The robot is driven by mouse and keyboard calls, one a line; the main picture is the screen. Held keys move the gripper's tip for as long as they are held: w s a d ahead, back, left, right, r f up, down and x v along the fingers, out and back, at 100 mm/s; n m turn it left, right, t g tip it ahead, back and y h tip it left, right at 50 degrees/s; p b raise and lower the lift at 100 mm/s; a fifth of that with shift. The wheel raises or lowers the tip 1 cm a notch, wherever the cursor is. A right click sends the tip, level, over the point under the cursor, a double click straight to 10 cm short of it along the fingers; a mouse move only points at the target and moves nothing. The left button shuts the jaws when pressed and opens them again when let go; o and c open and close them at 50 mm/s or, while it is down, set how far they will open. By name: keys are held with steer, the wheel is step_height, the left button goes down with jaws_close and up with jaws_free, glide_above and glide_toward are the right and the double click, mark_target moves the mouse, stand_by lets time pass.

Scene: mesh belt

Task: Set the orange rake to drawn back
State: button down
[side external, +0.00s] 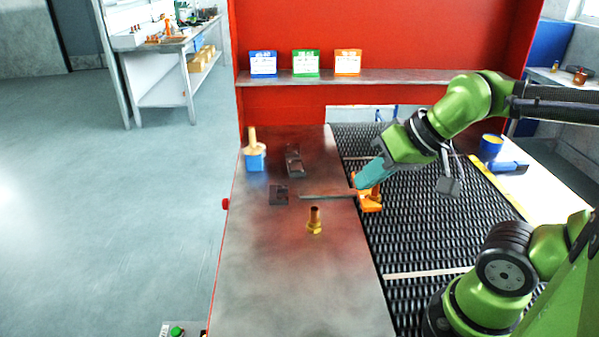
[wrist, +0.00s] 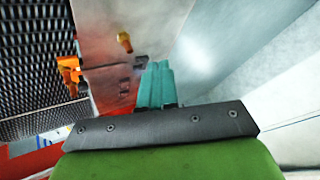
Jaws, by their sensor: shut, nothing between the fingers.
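The orange rake (side external: 370,204) is at the edge between the steel plate and the mesh belt. A thin grey bar (side external: 325,197) runs left from it over the plate. In the wrist view the orange rake (wrist: 68,72) is at the left, with its bar pointing right. My gripper (side external: 359,186) has teal fingers, shut and empty. In the side view they overlap the rake's upper part and hide some of it. In the wrist view my gripper (wrist: 157,66) is to the right of the rake, with a gap in the picture. I cannot tell the height between them.
A brass fitting (side external: 314,222) stands on the steel plate (side external: 290,290). Dark blocks (side external: 294,162) and a blue pot (side external: 255,161) are farther back. A red knob (side external: 226,204) is on the plate's left edge. The mesh belt (side external: 420,235) lies to the right. The plate's front is clear.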

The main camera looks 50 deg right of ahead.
steer(key=c, duration=1.6)
jaws_free()
steer(key=shift+d, duration=0.1)
steer(key=o, duration=0.4)
steer(key=shift+w+d+f+m+g, duration=0.4)
steer(key=shift+w+d+f+m, duration=0.1)
steer(key=shift+w+d+f, duration=0.25)
steer(key=o, duration=0.5)
steer(key=w+d+g, duration=0.1)
steer(key=w+d, duration=0.2)
steer(key=w+d+g+h, duration=0.1)
steer(key=w+d, duration=0.2)
steer(key=d, duration=0.1)
steer(key=shift+w+d+m, duration=0.25)
steer(key=shift+w+m, duration=0.05)
steer(key=shift+w, duration=0.1)
steer(key=shift+c, duration=0.2)
steer(key=w+d+f+n+g+h, duration=0.1)
steer(key=w+d+n+g, duration=0.2)
steer(key=d, duration=0.6)
steer(key=w+d+f+n+g, duration=0.1)
steer(key=w+d+n, duration=0.3)
steer(key=d, duration=0.5)
steer(key=shift+m, duration=0.7)
steer(key=f, duration=1)
steer(key=w+f, duration=0.1)
steer(key=f, duration=0.5)
steer(key=shift+a, duration=0.15)
